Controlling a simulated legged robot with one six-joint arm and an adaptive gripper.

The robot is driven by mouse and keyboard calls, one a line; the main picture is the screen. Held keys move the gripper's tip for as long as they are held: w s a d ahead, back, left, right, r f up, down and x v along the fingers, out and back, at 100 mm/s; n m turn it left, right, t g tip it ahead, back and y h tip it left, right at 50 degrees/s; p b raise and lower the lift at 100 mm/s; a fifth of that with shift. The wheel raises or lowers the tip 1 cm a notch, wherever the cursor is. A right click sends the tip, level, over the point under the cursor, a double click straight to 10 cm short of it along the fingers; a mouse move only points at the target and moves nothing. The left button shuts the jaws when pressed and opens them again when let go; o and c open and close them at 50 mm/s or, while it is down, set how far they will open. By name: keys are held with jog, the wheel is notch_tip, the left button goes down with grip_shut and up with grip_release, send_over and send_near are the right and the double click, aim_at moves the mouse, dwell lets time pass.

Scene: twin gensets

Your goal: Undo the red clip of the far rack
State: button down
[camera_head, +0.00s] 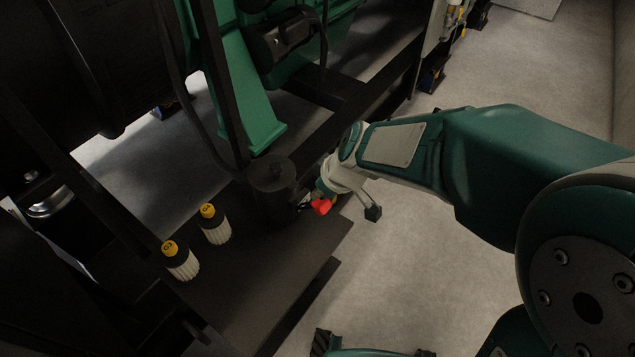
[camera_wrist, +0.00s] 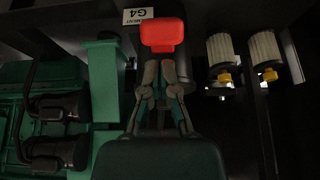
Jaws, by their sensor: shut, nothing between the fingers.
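The red clip (camera_head: 321,206) shows as a small bright red piece beside a black canister (camera_head: 272,185). In the wrist view the red clip (camera_wrist: 162,35) is a rounded red block just beyond my fingertips, at the top centre. My gripper (camera_wrist: 160,67) is shut and empty, its two fingertips pointing at the clip's lower edge. Whether they touch it I cannot tell. In the head view my fingers are mostly hidden by my wrist. A white label reading G4 (camera_wrist: 138,15) sits left of the clip.
Two pale pleated filters with yellow caps, one nearer (camera_head: 181,260) and one farther (camera_head: 214,224), stand on the dark shelf (camera_head: 255,270). A green engine frame (camera_head: 248,105) and dark uprights rise behind the canister. Grey floor (camera_head: 430,270) is open right of the shelf.

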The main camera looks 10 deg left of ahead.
jog(key=shift+a+f, duration=0.25)
jog(key=shift+a, duration=0.5)
jog(key=shift+s+d+r, duration=0.1)
jog(key=shift+s+d, duration=0.05)
jog(key=shift+d, duration=0.7)
jog(key=shift+s+d+r, duration=0.1)
jog(key=shift+s+d, duration=0.05)
jog(key=shift+d, duration=0.65)
jog(key=shift+a+f, duration=0.1)
jog(key=shift+a, duration=0.55)
jog(key=shift+d, duration=0.1)
